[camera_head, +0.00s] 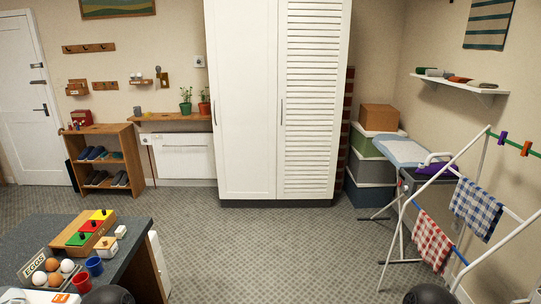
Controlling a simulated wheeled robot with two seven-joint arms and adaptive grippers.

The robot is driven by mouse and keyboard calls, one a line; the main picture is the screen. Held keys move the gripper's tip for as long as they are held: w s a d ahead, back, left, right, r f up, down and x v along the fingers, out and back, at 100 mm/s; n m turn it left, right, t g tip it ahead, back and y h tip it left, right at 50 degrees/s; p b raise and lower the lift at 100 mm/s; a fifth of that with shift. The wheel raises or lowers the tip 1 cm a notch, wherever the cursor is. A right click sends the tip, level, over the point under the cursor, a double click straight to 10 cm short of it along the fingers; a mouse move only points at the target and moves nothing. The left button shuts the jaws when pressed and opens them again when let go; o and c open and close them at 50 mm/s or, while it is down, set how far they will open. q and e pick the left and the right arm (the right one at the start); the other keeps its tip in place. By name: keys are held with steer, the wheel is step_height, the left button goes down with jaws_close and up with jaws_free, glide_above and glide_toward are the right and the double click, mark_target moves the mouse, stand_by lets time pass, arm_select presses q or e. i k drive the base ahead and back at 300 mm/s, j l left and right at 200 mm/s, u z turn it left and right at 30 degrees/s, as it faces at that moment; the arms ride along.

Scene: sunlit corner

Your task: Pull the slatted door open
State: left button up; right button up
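The slatted door (308,100) is the right-hand door of a tall white wardrobe (239,194) at the back middle. It looks closed, flush with the plain left door (240,90). A thin upright handle (282,112) sits near the slatted door's left edge. The plain door has a similar handle (214,112) near its own left edge. The wardrobe's top is cut off by the picture.
Carpet (270,245) is clear before the wardrobe. A dark-topped table (128,232) with eggs, cups and colored blocks is at front left. A drying rack (462,262), an ironing board (400,150) and stacked boxes (374,172) crowd the right. A shoe rack (133,160) stands left.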

mark_target(313, 36)
steer(key=i, duration=1.95)
steer(key=i+u, duration=0.1)
steer(key=i, duration=0.9)
steer(key=i+l+u, duration=0.1)
steer(key=i, duration=0.9)
